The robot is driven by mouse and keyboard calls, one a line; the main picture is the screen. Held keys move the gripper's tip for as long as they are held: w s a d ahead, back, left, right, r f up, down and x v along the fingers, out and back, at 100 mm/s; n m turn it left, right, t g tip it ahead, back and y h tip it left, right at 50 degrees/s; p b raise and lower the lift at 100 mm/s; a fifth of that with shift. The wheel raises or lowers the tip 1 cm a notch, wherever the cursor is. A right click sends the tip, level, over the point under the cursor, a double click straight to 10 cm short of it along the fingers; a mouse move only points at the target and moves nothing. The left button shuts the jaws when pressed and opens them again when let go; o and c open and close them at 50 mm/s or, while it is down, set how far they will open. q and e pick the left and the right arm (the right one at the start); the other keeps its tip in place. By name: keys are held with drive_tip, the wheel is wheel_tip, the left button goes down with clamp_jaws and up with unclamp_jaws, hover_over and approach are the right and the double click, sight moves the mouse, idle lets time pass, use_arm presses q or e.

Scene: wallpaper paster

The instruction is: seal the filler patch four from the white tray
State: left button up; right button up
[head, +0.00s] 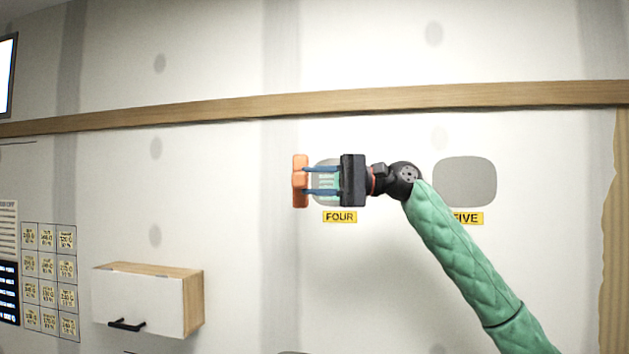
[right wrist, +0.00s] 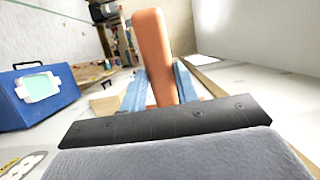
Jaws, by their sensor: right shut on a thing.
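My right gripper (head: 309,182) reaches in from the right in front of the wall, its blue fingers pointing left. It is shut on an orange block-like piece (head: 300,168), which stands upright in the head view. The orange piece also shows between the fingers in the right wrist view (right wrist: 152,48). I cannot tell whether the orange piece touches the wall. The white tray and my left gripper are not in view.
A second grey rounded spot (head: 465,181) is above the FIVE label (head: 468,218), partly covered by my arm. A wooden rail (head: 250,106) crosses the wall above. A small wall cabinet (head: 140,300) is at lower left. A blue box (right wrist: 38,95) shows in the right wrist view.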

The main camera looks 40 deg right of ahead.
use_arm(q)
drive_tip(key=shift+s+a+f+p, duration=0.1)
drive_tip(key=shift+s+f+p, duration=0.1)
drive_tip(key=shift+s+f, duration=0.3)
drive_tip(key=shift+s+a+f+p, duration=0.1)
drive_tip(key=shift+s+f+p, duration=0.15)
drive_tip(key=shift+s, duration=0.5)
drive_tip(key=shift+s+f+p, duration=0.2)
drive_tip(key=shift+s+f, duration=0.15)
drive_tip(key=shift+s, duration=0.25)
use_arm(e)
drive_tip(key=w+d, duration=0.4)
drive_tip(key=d, duration=0.1)
drive_tip(key=shift+w+d, duration=0.2)
drive_tip(key=shift+w, duration=0.05)
